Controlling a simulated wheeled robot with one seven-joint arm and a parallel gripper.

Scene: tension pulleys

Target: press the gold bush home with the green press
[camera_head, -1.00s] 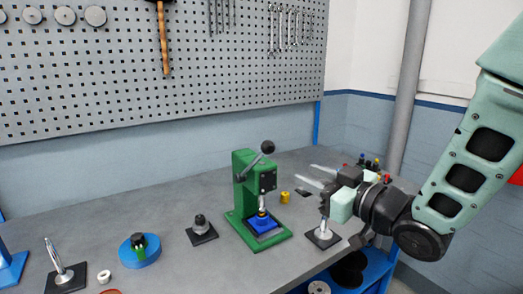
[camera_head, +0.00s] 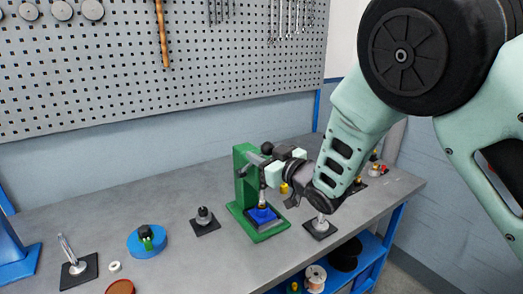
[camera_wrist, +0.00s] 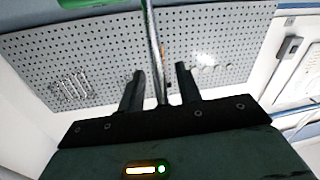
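The green press (camera_head: 242,190) stands on the bench in the head view. A blue block (camera_head: 262,216) sits on its base, with a small gold piece, seemingly the gold bush (camera_head: 262,205), on top under the ram. My gripper (camera_head: 268,152) is at the top of the press, beside its lever, and partly hides the lever and its knob. In the wrist view the two fingers (camera_wrist: 160,76) are apart, and the metal lever rod (camera_wrist: 152,35) runs between them with gaps visible on both sides. A green strip of the press (camera_wrist: 88,3) shows at the top edge.
A blue round holder (camera_head: 147,242) is farther left. A pegboard (camera_head: 150,80) is behind; the bench front is mostly clear.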

